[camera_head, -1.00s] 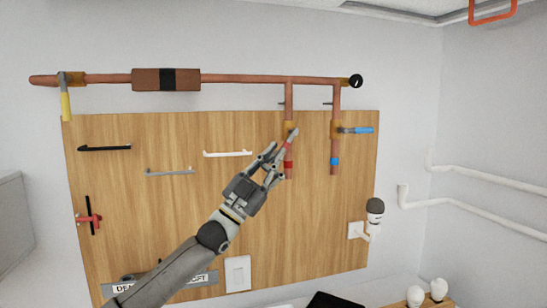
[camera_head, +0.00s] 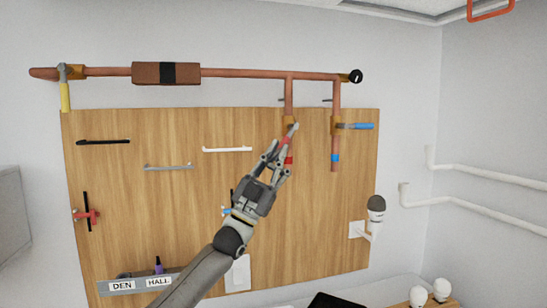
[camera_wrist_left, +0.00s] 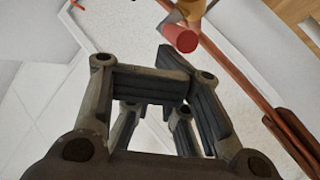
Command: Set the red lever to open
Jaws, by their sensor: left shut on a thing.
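The red lever (camera_head: 288,137) is on the left of the two vertical copper pipes, by a brass valve body (camera_head: 288,120). It slants from upper right down to lower left. My left gripper (camera_head: 278,152) is at its lower end, shut on it; the fingers hide part of the handle. In the left wrist view the red handle's round end (camera_wrist_left: 180,38) shows just beyond my fingers (camera_wrist_left: 150,85). My right gripper is not in view.
A blue lever (camera_head: 357,127) sticks out rightward from the neighbouring pipe. A yellow-handled lever (camera_head: 65,97) hangs at far left.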

